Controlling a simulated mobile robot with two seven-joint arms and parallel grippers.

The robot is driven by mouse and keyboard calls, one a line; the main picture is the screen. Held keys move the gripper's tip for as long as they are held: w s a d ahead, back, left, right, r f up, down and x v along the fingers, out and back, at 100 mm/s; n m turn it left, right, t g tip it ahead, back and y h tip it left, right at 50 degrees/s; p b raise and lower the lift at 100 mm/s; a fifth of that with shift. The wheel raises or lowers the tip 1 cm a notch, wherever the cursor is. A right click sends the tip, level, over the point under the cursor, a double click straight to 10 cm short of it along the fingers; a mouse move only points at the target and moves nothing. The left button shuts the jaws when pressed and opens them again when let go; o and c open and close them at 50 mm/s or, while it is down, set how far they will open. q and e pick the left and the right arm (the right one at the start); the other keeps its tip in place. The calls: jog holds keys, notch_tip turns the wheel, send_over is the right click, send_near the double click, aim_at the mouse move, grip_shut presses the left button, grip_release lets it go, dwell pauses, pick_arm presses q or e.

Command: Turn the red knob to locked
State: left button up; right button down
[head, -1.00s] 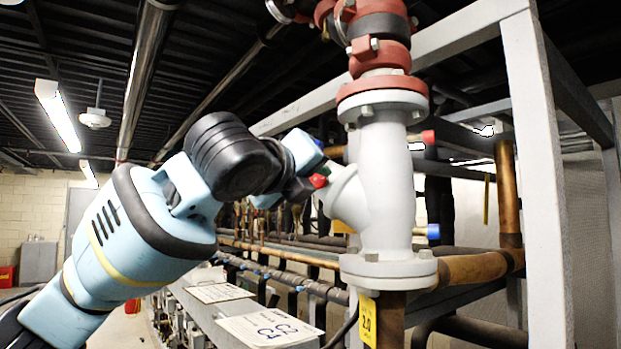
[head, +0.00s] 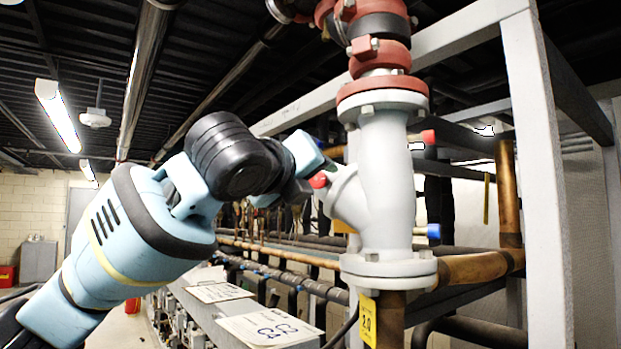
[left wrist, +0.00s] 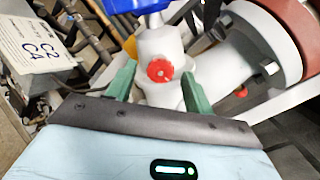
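The red knob (head: 319,180) sits on the side branch of the large grey valve body (head: 385,190) in the head view. In the left wrist view the red knob (left wrist: 159,70) shows face-on as a round cap on a grey stem. My left gripper (left wrist: 158,73) is open, with one green finger on each side of the knob's line and a clear gap to it on both sides. In the head view my left wrist is just left of the knob, and the fingers are mostly hidden there. I cannot tell how far the knob is turned. My right gripper is not in view.
A second red cap (head: 428,136) and a blue cap (head: 433,231) stick out right of the valve. A blue part (left wrist: 135,5) is above the knob in the wrist view. Grey frame posts (head: 540,180) and copper pipe (head: 475,266) stand right. A white label plate (head: 270,327) lies below.

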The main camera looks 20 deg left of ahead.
pick_arm(q)
jog(key=s+a, duration=0.1)
jog(key=s, duration=0.6)
jog(key=shift+s+a, duration=0.15)
jog(key=shift+s, duration=0.2)
dwell(0.4)
